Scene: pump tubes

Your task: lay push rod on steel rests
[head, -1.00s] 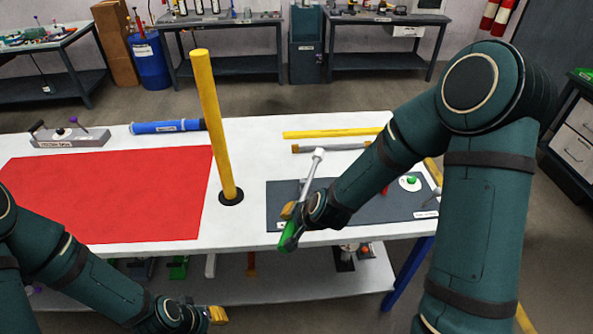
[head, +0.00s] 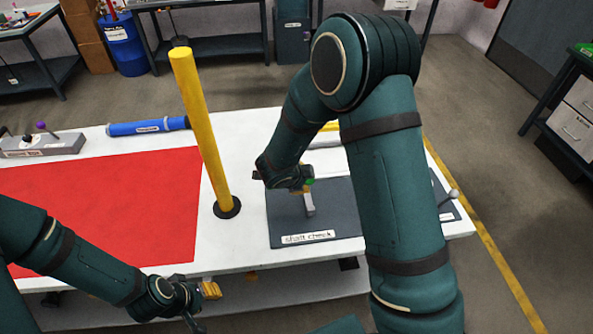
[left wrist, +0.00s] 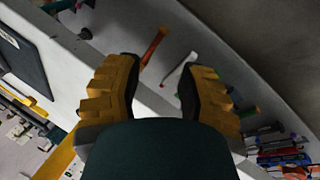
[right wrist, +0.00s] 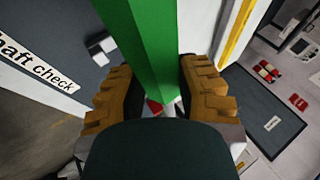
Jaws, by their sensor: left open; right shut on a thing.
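My right gripper (head: 297,188) is shut on a green bar (right wrist: 148,45), likely part of the push rod, above the dark shaft check mat (head: 285,222). A grey piece (head: 308,203), probably a steel rest, shows below the gripper. A pale grey block (right wrist: 101,50) shows on the mat in the right wrist view. I cannot make out a second rest. My left gripper (left wrist: 160,82) is open and empty, by the table's front edge.
A tall yellow post (head: 203,130) stands on a black base left of the mat. A red mat (head: 110,210) covers the table's left part. A blue tube (head: 148,127) lies behind it. A grey device with knobs (head: 42,145) stands at the back left.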

